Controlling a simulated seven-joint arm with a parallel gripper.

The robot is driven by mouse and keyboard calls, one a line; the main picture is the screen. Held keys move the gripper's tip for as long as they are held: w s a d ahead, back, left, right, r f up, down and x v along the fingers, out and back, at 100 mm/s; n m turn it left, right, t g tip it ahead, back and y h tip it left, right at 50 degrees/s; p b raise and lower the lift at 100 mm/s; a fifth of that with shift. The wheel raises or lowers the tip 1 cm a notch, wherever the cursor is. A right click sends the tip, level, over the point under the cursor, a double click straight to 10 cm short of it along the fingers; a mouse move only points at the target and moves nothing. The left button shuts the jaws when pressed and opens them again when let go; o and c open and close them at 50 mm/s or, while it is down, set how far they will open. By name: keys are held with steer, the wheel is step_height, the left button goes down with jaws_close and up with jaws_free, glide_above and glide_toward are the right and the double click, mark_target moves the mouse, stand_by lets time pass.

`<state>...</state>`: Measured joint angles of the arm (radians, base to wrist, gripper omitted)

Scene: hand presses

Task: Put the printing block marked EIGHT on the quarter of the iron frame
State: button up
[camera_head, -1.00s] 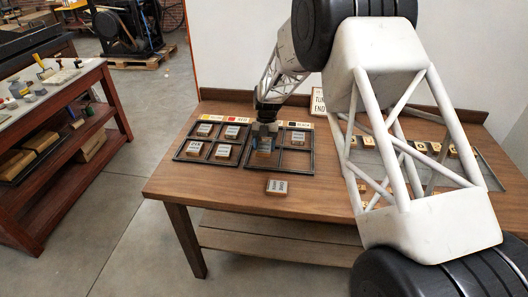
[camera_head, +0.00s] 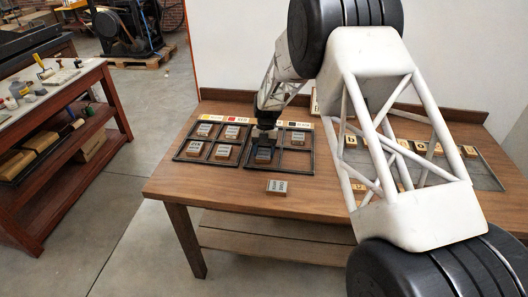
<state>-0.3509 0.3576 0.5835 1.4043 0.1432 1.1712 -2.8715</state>
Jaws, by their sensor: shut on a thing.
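My gripper (camera_head: 264,142) points down over the right-hand dark iron frame (camera_head: 311,162) on the wooden table. It is shut on a block (camera_head: 263,156) with a dark top, at the near left quarter of that frame. The marking on this block is too small to read, and I cannot tell whether it touches the table. Another block (camera_head: 298,138) sits in the far right quarter. The near right quarter is bare. The far left quarter is mostly hidden by my gripper.
The left-hand frame (camera_head: 178,159) holds several blocks. A loose block (camera_head: 277,187) lies on the table (camera_head: 230,207) in front of the frames. Label cards stand behind them. A tray (camera_head: 483,172) and lettered blocks (camera_head: 470,151) are at right, partly behind my arm.

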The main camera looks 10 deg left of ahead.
steer(key=shift+f, duration=0.15)
steer(key=o, duration=1)
steer(key=shift+c, duration=0.2)
steer(key=v, duration=1.2)
steer(key=shift+s+r, duration=0.1)
steer(key=shift+r, duration=0.15)
